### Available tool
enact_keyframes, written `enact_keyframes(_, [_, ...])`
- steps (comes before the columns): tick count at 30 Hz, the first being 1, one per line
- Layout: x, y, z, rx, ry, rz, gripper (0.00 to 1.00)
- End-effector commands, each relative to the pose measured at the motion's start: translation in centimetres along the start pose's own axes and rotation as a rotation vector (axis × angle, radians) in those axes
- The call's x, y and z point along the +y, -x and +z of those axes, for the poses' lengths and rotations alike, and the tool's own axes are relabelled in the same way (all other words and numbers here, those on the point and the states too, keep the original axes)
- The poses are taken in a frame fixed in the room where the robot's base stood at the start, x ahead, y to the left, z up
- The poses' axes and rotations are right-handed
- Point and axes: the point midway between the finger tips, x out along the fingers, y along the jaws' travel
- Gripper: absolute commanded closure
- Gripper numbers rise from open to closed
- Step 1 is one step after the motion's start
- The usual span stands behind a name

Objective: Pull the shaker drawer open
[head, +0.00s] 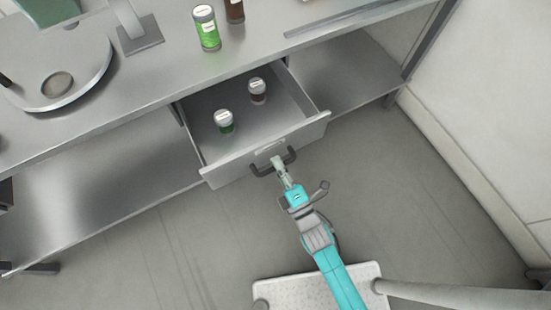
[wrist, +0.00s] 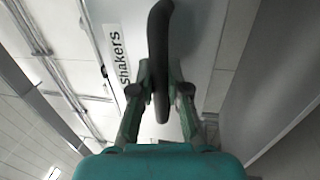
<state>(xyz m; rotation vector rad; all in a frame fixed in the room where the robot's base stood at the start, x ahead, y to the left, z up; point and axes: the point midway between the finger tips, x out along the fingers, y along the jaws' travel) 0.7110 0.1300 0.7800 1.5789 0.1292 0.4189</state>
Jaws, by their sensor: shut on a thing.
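The shaker drawer (head: 222,172) is pulled out from under the metal counter, with its inside in view. Its dark handle (head: 291,153) is on the front panel; in the wrist view the handle (wrist: 158,30) runs up between my fingers, beside a label reading "Shakers" (wrist: 120,57). My gripper (head: 278,164) is shut on this handle, and the wrist view shows the fingers (wrist: 160,85) on either side of it. Inside the drawer stand a green shaker (head: 225,127) and a dark brown shaker (head: 257,97), both with pale lids.
On the counter (head: 130,95) above stand a green shaker (head: 208,35) and a brown shaker (head: 235,10), near a round metal device (head: 90,85) at the left. A lower shelf (head: 90,185) runs beneath. The floor (head: 420,200) right of my arm is clear up to the wall.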

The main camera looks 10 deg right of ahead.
Motion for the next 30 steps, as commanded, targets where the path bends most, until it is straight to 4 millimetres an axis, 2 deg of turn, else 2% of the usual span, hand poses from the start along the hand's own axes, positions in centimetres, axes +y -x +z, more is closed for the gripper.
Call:
enact_keyframes(8, [-0.1, 0.1, 0.0, 0.0, 0.0, -0.002, 1.0])
enact_keyframes(9, [-0.1, 0.0, 0.0, 0.0, 0.0, -0.002, 0.83])
enact_keyframes(12, [-0.1, 0.0, 0.0, 0.0, 0.0, -0.001, 0.59])
enact_keyframes(23, [-0.1, 0.3, 0.0, 0.0, 0.0, -0.002, 0.59])
enact_keyframes(26, [-0.1, 1.2, 0.0, -0.001, 0.0, -0.003, 0.59])
enact_keyframes(30, [-0.1, 3.6, 0.1, -0.002, 0.001, -0.005, 0.59])
